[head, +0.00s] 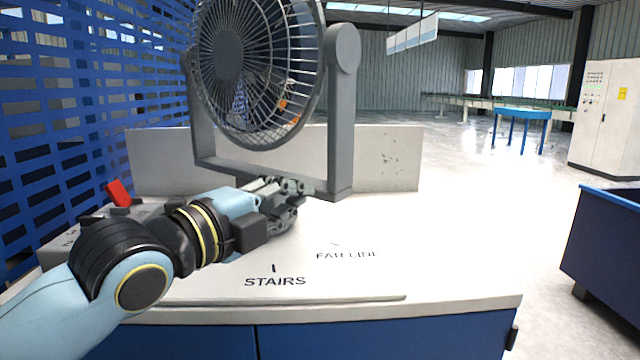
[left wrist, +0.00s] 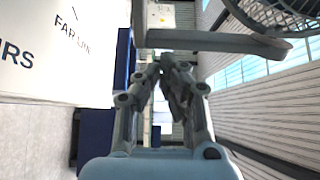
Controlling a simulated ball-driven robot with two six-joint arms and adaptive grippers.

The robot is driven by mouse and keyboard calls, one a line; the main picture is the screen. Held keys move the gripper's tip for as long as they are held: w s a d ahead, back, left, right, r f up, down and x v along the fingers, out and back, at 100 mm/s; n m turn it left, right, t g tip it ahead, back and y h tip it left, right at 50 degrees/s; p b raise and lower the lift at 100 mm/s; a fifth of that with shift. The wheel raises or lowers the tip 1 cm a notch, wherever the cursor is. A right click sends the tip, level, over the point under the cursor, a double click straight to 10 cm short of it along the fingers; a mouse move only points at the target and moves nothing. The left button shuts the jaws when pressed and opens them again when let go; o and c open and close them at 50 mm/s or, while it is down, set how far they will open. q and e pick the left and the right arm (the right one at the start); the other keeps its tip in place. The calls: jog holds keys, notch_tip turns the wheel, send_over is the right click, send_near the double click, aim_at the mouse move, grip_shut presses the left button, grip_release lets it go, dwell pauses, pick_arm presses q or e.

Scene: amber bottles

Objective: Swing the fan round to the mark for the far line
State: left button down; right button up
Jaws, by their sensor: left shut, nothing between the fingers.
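The grey fan (head: 245,65) stands upright in its U-shaped frame (head: 341,120) on the white cabinet top, its caged face turned toward the left. The printed mark FAR LINE (head: 347,255) lies in front of the frame, with a short tick above it. The mark STAIRS (head: 275,282) lies nearer and to the left, also with a tick. My left gripper (head: 298,187) is shut and empty, right by the frame's lower bar; I cannot tell whether it touches. In the left wrist view its fingers (left wrist: 166,66) meet beside the frame's bar (left wrist: 215,41). My right gripper is out of view.
A red lever (head: 118,192) on a grey box stands at the left of the top. A blue slotted panel (head: 70,110) rises behind it. A low pale back wall (head: 385,160) runs behind the fan. The cabinet top's front right is clear.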

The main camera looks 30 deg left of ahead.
aim_at(330, 180)
pick_arm(q)
jog(key=w, duration=0.2)
jog(key=w+p, duration=0.1)
jog(key=w, duration=0.1)
jog(key=w+d, duration=0.1)
jog(key=w, duration=0.1)
jog(key=shift+w+r, duration=0.1)
jog(key=shift+w, duration=0.05)
jog(key=shift+w+p, duration=0.15)
jog(key=shift+p, duration=0.15)
